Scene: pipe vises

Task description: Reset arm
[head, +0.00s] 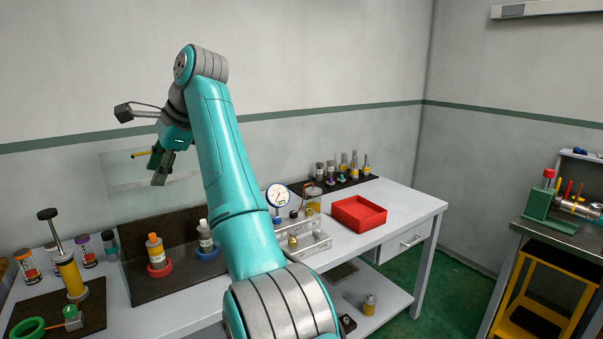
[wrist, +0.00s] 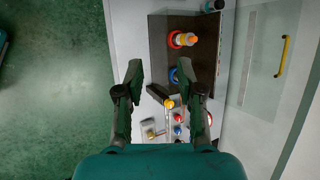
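My gripper (head: 161,165) is raised in the air above the long workbench, in front of the back wall in the head view. The view past the fingers looks down on the bench and a strip of green floor. My teal arm is folded upward and hides the middle of the bench in the head view.
The bench carries an orange bottle (head: 156,250) on a red ring, a white bottle (head: 205,236) on a blue ring, a gauge (head: 278,196), and a red tray (head: 358,213). A clear panel with a yellow handle (wrist: 283,55) is near the wall. A green vise (head: 548,205) stands right.

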